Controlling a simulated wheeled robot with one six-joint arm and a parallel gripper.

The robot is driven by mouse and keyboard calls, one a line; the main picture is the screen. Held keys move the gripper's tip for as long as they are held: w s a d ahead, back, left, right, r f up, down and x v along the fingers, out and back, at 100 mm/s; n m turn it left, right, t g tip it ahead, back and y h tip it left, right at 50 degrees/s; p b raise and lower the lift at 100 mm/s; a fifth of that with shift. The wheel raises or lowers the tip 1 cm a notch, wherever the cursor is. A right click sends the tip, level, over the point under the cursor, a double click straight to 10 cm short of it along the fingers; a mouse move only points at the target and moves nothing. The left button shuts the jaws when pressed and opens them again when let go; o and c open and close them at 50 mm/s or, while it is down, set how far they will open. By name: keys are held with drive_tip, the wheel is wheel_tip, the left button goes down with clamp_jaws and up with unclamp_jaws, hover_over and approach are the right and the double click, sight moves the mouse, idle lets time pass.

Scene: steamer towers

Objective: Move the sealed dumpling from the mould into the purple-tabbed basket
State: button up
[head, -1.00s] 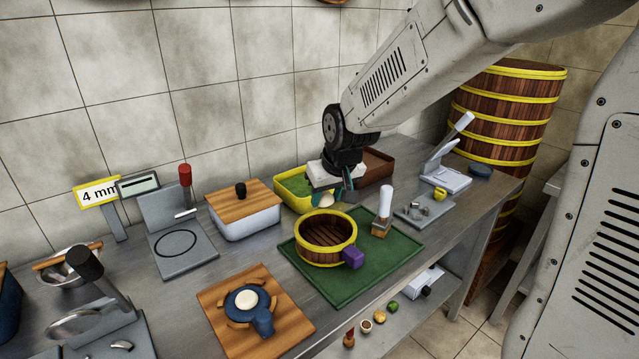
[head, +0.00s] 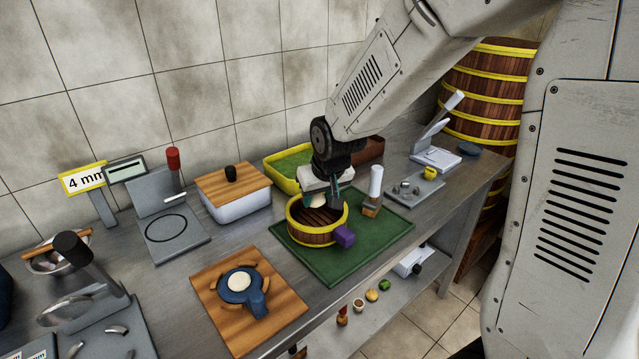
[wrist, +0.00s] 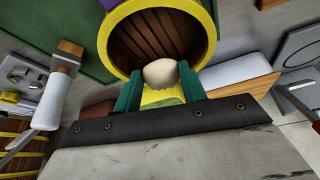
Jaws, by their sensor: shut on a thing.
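My gripper (head: 328,196) is shut on a pale cream dumpling (head: 318,200). In the wrist view the dumpling (wrist: 160,72) sits between the green fingertips (wrist: 160,88). The purple-tabbed basket (head: 309,236) is round and wooden with a yellow rim, and stands on a green mat. Its purple tab (head: 344,236) faces the front right. The dumpling is over the back part of the basket's opening; its exact height above the slatted floor is hard to tell. The basket (wrist: 205,20) looks empty inside where it shows.
A blue handled piece (head: 256,302) with a pale disc lies on a wooden board (head: 205,285) at front. A white-handled tool (head: 376,183) stands right of the basket. A yellow-rimmed green bin (head: 272,168) and a wood-lidded box (head: 240,207) are behind. A hinged grey press (head: 437,157) stands farther right.

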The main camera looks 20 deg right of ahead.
sight(324, 199)
drive_tip(key=shift+f, duration=2.55)
drive_tip(key=shift+f, duration=0.45)
drive_tip(key=o, duration=1)
drive_tip(key=shift+o, duration=0.2)
drive_tip(key=shift+v, duration=3.85)
